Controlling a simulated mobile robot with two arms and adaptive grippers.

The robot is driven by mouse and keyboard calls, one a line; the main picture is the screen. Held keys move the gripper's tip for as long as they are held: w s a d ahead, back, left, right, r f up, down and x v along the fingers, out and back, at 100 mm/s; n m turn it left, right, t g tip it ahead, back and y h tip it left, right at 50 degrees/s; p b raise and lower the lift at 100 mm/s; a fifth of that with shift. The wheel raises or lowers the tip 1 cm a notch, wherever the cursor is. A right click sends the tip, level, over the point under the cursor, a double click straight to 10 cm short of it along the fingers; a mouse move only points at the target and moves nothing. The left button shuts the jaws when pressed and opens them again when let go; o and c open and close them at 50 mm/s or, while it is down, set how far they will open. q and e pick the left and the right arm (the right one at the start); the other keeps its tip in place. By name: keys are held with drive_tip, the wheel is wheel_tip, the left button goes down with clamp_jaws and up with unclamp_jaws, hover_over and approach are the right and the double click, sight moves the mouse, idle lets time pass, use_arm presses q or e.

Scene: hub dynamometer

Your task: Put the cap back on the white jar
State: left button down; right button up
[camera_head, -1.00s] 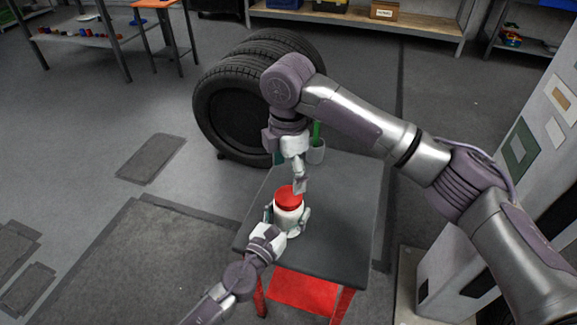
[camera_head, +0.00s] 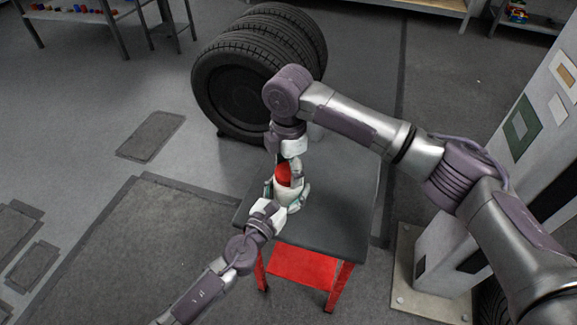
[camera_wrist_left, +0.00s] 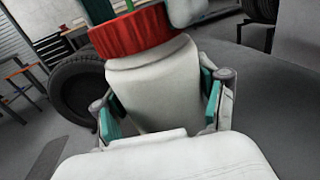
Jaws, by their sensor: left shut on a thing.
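The dark-topped table (camera_head: 335,225) has a red lower shelf (camera_head: 302,263) and free room right of the jar. Large black tires (camera_head: 240,95) stand behind it. A pale cabinet (camera_head: 500,190) stands at the right, beyond my right arm.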

drive_tip(key=c, duration=0.7)
drive_tip(key=m, duration=1.1)
drive_tip(key=shift+m, duration=0.3)
drive_tip(key=m, duration=0.3)
drive_tip(key=o, duration=1.4)
wheel_tip(320, 180, up, 12)
drive_tip(key=shift+f, duration=0.1)
